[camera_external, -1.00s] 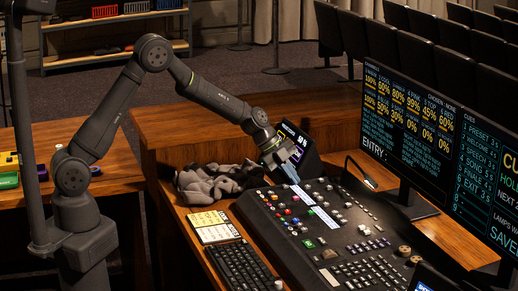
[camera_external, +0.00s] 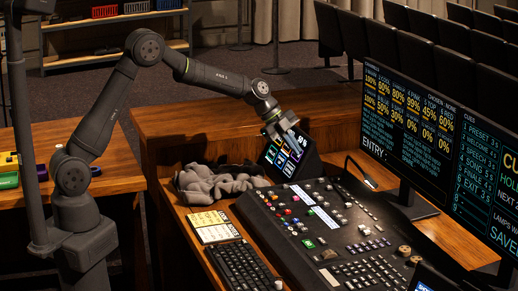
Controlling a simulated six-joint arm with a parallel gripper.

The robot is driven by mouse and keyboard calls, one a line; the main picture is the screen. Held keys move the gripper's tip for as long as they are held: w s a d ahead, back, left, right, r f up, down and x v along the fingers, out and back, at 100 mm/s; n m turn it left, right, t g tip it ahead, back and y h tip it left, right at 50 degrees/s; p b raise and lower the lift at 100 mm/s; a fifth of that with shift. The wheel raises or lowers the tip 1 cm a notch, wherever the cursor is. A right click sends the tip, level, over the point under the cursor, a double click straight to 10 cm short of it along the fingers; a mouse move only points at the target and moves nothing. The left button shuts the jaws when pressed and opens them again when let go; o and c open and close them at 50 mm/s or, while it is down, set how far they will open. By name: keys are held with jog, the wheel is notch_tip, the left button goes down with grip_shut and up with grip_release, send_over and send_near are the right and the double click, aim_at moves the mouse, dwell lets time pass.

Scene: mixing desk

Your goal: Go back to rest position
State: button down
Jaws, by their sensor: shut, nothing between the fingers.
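My gripper (camera_external: 291,138) is shut and empty. It hangs in the air in front of the small tilted touchscreen (camera_external: 273,158), hiding part of its lit display. My arm reaches over from the left, with its elbow high above the wooden desk. The black mixing desk (camera_external: 345,245), with rows of keys and coloured buttons, lies below my gripper and to its right. A gap shows between the fingertips and the mixing desk's surface.
A keyboard (camera_external: 244,268) and yellow and white note cards (camera_external: 212,225) lie in front. A large monitor (camera_external: 440,140) stands at right, with a thin gooseneck lamp (camera_external: 362,172) nearby. Air above the desk is clear.

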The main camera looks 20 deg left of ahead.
jog(key=x, duration=0.6)
jog(key=shift+s+a+f, duration=0.1)
jog(key=shift+s+a, duration=0.05)
jog(key=shift+s, duration=0.05)
jog(key=s+f, duration=0.1)
jog(key=s+a+f, duration=0.1)
jog(key=s+f, duration=0.1)
jog(key=shift+s+a+f, duration=0.1)
jog(key=shift+s+f, duration=0.2)
jog(key=v, duration=1.1)
jog(key=s+a+r+n+y, duration=0.1)
jog(key=s+a+r+n, duration=0.2)
jog(key=a, duration=0.5)
jog(key=s+a+r+n+t+y, duration=0.1)
jog(key=s+a+n, duration=0.3)
jog(key=s+a, duration=0.4)
jog(key=s+a+r+n+t, duration=0.1)
jog(key=s+a+r+n, duration=0.3)
jog(key=a, duration=0.4)
jog(key=shift+s+r+n+y, duration=0.3)
jog(key=shift+s+y, duration=0.1)
jog(key=shift+s, duration=0.25)
jog(key=shift+d, duration=0.1)
